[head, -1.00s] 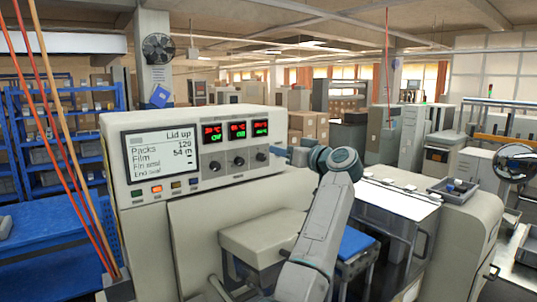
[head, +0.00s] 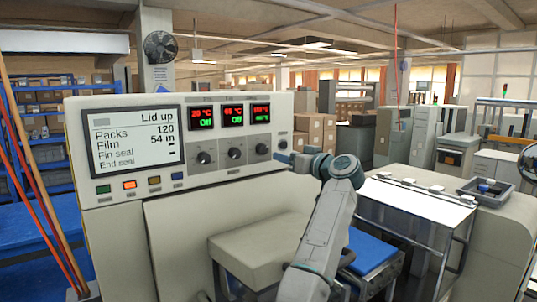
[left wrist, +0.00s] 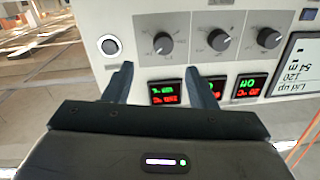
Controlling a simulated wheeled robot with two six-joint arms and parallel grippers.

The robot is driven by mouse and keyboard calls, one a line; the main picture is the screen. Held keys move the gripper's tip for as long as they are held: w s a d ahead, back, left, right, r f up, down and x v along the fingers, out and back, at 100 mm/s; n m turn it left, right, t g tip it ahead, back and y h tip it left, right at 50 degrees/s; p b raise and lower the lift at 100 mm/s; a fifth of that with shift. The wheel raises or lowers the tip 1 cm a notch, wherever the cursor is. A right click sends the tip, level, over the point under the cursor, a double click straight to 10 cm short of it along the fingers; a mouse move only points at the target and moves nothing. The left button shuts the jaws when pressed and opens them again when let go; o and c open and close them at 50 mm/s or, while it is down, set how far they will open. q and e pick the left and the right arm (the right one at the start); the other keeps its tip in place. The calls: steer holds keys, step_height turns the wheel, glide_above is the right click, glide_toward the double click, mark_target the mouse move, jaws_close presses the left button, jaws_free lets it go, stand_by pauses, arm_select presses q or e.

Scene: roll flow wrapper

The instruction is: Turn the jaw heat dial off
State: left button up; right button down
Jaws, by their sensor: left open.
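The control panel (head: 240,180) carries a row of three dark dials: left (head: 204,158), middle (head: 235,153) and right (head: 263,149). Each sits below a red-and-green display; the left display (head: 201,117) seems to read Off. Dial labels are too small to read, so I cannot tell which is jaw heat. My left gripper (head: 284,158) is open and empty at the panel's right end, beside the right dial. In the left wrist view, upside down, its fingers (left wrist: 158,70) point toward that right dial (left wrist: 163,42), apart from it.
A round white button (left wrist: 109,46) is beside the right dial in the left wrist view. A status screen (head: 137,140) and several coloured buttons (head: 130,185) are on the panel's left. A clear-sided cover (head: 415,205) and small tray (head: 486,190) are at right.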

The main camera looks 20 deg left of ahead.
mark_target(264, 149)
arm_select(q)
steer(key=p+x, duration=0.3)
steer(key=x, duration=0.6)
steer(key=shift+s+a+r, duration=0.1)
steer(key=shift+a+r, duration=0.05)
steer(key=shift+a, duration=0.1)
steer(key=c, duration=1)
